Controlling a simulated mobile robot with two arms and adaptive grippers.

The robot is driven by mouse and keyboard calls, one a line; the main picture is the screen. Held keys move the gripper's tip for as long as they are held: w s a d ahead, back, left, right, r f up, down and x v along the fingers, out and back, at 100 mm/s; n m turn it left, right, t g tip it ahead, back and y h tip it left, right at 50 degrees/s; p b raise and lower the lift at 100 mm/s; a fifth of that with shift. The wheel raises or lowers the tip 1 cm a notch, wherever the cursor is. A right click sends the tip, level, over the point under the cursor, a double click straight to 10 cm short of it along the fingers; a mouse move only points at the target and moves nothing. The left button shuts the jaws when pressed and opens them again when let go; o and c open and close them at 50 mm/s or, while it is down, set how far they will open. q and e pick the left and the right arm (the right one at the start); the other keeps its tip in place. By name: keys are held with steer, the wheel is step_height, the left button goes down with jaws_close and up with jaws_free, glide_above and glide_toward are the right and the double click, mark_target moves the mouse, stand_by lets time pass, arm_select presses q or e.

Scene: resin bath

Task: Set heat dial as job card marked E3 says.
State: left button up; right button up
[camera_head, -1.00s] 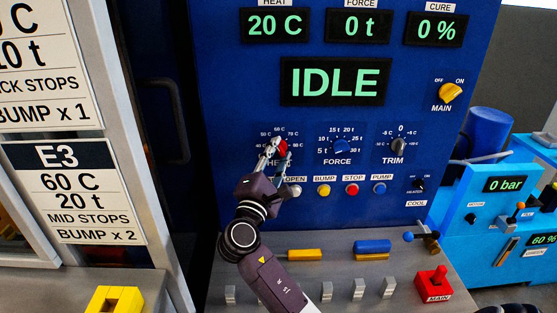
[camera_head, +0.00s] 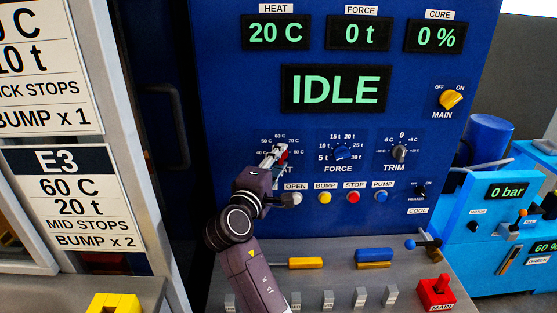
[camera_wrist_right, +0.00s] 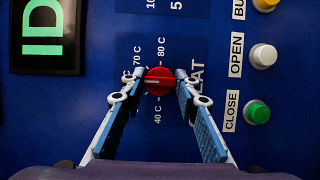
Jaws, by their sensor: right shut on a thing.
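The job card marked E3 (camera_head: 72,200) hangs at the left and reads 60 C, 20 t, mid stops, bump x 2. The red heat dial (camera_wrist_right: 159,81) is on the blue panel; in the head view my gripper partly covers it. My right gripper (camera_wrist_right: 158,85) is shut on the dial, one finger on each side. The dial's white mark appears to point left in the wrist view, which is up on the panel, roughly toward where the head view shows 60 C. The heat display (camera_head: 276,32) reads 20 C. My left gripper is out of view.
The force dial (camera_head: 341,151) and trim dial (camera_head: 400,153) are to the right of the heat dial. A row of push buttons, including a yellow one (camera_head: 324,198) and a red one (camera_head: 353,197), lies below. The large display (camera_head: 333,90) reads IDLE.

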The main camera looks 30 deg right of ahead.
steer(key=shift+f, duration=0.2)
steer(key=o, duration=1.1)
steer(key=shift+s, duration=0.15)
steer(key=shift+o, duration=0.2)
steer(key=shift+d+r, duration=0.1)
steer(key=shift+r, duration=0.05)
